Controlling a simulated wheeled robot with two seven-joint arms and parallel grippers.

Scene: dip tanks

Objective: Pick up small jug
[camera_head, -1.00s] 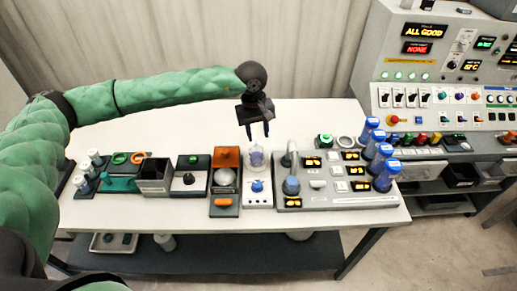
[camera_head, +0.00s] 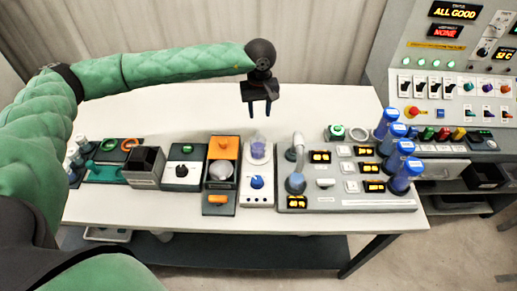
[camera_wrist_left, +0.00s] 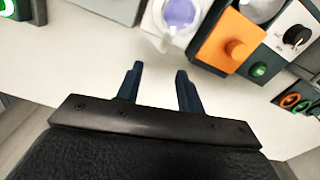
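A small clear jug (camera_head: 259,149) with purple contents stands on a white unit with a blue knob, near the middle of the table. It also shows at the top of the left wrist view (camera_wrist_left: 181,14), partly cut off by the frame edge, with a pale handle or spout sticking out toward the gripper. My left gripper (camera_head: 259,112) is open and empty, fingers pointing down, behind and above the jug. In the left wrist view its two fingers (camera_wrist_left: 159,70) are apart with only bare white tabletop between them, not touching the jug. My right gripper is not seen.
An orange-and-black unit (camera_head: 223,147) stands just left of the jug. A grey panel (camera_head: 335,186) with lit displays and a curved pipe stands to the right, beside several blue-capped bottles (camera_head: 397,154). The table's back strip (camera_head: 180,112) is clear.

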